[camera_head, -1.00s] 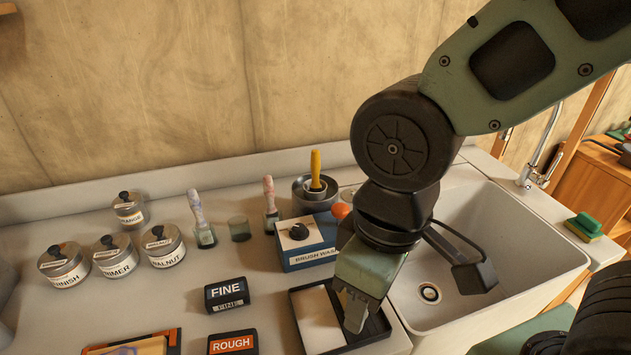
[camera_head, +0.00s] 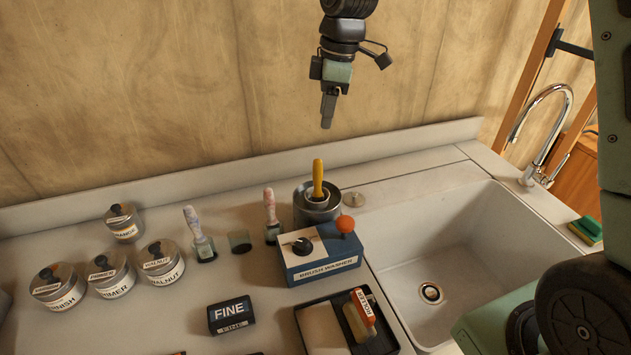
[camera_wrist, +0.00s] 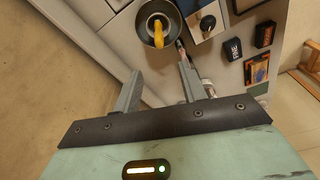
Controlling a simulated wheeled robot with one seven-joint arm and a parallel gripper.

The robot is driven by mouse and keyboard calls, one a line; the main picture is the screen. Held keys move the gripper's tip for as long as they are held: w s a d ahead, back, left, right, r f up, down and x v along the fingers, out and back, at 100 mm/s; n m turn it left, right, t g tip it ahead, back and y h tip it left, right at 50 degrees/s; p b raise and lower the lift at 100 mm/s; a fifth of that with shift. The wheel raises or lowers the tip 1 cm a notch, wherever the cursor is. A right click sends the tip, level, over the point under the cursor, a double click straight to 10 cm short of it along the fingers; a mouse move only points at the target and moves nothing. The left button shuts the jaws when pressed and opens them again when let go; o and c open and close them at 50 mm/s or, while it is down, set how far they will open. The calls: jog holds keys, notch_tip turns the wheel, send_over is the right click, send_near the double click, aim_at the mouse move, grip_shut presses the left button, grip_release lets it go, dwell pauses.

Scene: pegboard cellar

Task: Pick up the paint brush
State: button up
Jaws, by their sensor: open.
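A yellow-handled brush (camera_head: 318,178) stands upright in a round metal pot (camera_head: 302,208) behind the brush washer box; its lower end is hidden in the pot. My gripper (camera_head: 327,122) points down above the pot, apart from the yellow handle. In the wrist view, the open, empty fingers (camera_wrist: 158,78) have the yellow handle (camera_wrist: 158,35) beyond them, roughly between their lines.
The blue brush washer box (camera_head: 328,266) with a red-orange knob stands in front of the pot. Several lidded tins (camera_head: 112,272) stand at left. A black tray (camera_head: 390,335) lies in front. The sink (camera_head: 450,240) is at right; the wall is behind.

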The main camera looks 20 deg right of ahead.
aim_at(317, 160)
jog(key=f+p, duration=0.1)
jog(key=f, duration=0.2)
jog(key=a+f+p, duration=0.1)
jog(key=f, duration=0.3)
jog(key=f+p, duration=0.1)
jog(key=f, duration=0.3)
jog(key=shift+w+a, duration=0.2)
jog(key=shift+a, duration=0.15)
jog(key=shift+w+a+f+p, duration=0.1)
jog(key=shift+f+p, duration=0.8)
jog(key=shift+f, duration=0.5)
jog(key=shift+w+a+f+p, duration=0.1)
jog(key=shift+f+p, duration=0.75)
jog(key=shift+f, duration=0.5)
grip_shut()
